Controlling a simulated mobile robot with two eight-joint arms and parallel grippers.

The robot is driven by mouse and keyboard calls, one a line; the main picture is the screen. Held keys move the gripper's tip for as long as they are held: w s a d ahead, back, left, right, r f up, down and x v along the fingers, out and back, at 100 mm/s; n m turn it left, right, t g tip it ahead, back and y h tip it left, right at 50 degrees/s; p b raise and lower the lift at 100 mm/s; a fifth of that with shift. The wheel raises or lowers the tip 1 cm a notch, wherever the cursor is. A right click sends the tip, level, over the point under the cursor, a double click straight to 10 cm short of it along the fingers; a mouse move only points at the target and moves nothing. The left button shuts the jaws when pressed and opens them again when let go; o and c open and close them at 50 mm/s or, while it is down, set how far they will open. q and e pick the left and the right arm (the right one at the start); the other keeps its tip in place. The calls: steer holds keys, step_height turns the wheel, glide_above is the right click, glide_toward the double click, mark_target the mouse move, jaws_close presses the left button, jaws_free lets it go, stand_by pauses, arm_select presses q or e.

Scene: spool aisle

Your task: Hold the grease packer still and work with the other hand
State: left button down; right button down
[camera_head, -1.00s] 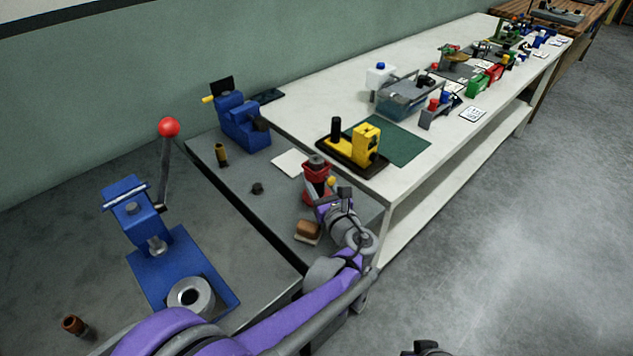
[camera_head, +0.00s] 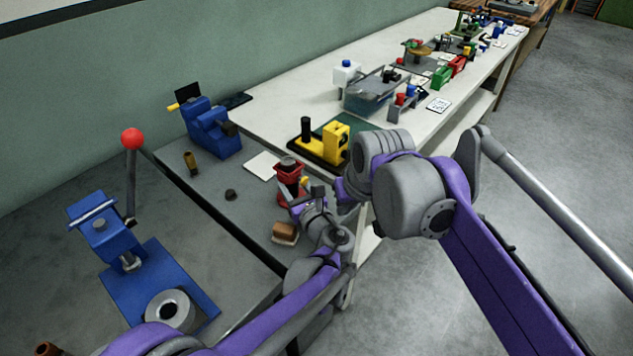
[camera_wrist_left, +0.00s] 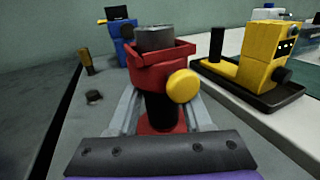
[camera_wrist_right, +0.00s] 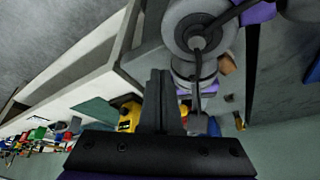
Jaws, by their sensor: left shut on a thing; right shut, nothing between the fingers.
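The grease packer appears to be the red device with a dark cylinder, a grey top and a yellow knob (camera_head: 288,173). It stands upright on the grey bench. In the left wrist view the red collar (camera_wrist_left: 160,66) rises between the fingers of my left gripper (camera_wrist_left: 163,112), which is shut on the dark body below it. My left gripper (camera_head: 303,198) partly hides the device in the head view. My right gripper (camera_wrist_right: 160,92) is shut and empty, in the air near my left arm.
A brown block (camera_head: 285,232) lies on the grey bench (camera_head: 235,212) beside the device. A small dark knob (camera_head: 231,194), a brass cylinder (camera_head: 191,163) and a white card (camera_head: 262,166) are nearby. A yellow device (camera_head: 335,143) stands on the white table. A blue press (camera_head: 100,235) is at left.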

steer(key=m+y, duration=0.1)
steer(key=m, duration=0.1)
steer(key=m+t+y, duration=0.2)
steer(key=m+y, duration=0.3)
steer(key=m, duration=0.3)
glide_toward(305, 178)
steer(key=s+d, duration=0.2)
steer(key=d, duration=0.1)
steer(key=shift+s+a+r, duration=0.1)
steer(key=shift+a+r, duration=0.15)
steer(key=shift+r, duration=0.05)
steer(key=x, duration=1)
steer(key=shift+w+a, duration=0.9)
steer(key=shift+a, duration=0.1)
